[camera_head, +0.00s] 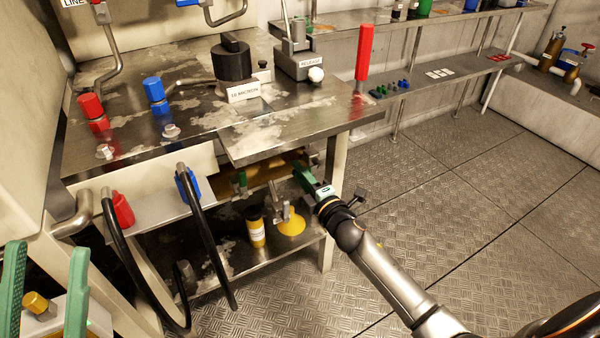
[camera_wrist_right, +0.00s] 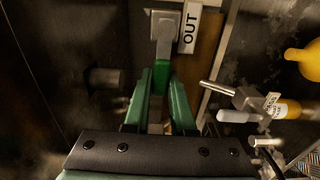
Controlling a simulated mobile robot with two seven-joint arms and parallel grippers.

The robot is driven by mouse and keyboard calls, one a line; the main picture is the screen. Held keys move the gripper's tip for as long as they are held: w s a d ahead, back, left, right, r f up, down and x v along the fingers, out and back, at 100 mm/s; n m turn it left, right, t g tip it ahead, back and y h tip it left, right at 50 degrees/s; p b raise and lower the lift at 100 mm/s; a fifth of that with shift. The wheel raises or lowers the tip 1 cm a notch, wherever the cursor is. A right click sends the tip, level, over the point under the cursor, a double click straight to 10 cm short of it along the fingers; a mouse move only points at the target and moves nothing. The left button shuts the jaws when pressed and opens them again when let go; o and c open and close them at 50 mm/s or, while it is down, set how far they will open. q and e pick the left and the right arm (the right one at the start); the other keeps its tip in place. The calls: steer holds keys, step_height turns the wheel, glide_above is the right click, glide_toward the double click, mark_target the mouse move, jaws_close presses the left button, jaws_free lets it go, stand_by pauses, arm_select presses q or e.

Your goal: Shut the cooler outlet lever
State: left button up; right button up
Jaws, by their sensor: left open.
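In the right wrist view a grey lever (camera_wrist_right: 164,32) sits beside a white label (camera_wrist_right: 190,28) reading "OUT". In the head view my right gripper (camera_head: 308,180) reaches under the front edge of the steel bench. I cannot make out the lever there.
A yellow-labelled bottle (camera_head: 256,232) and a yellow funnel (camera_head: 292,222) stand on the lower shelf near my right gripper. A metal fitting (camera_wrist_right: 240,98) is right of its fingers. Black hoses (camera_head: 207,240) hang at the left. The tread-plate floor is clear.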

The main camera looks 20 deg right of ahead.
steer(key=o, duration=0.4)
steer(key=s, duration=0.4)
steer(key=s+p, duration=0.1)
steer(key=s, duration=0.3)
steer(key=s+d+p, duration=0.1)
steer(key=s, duration=0.3)
steer(key=shift+s, duration=0.25)
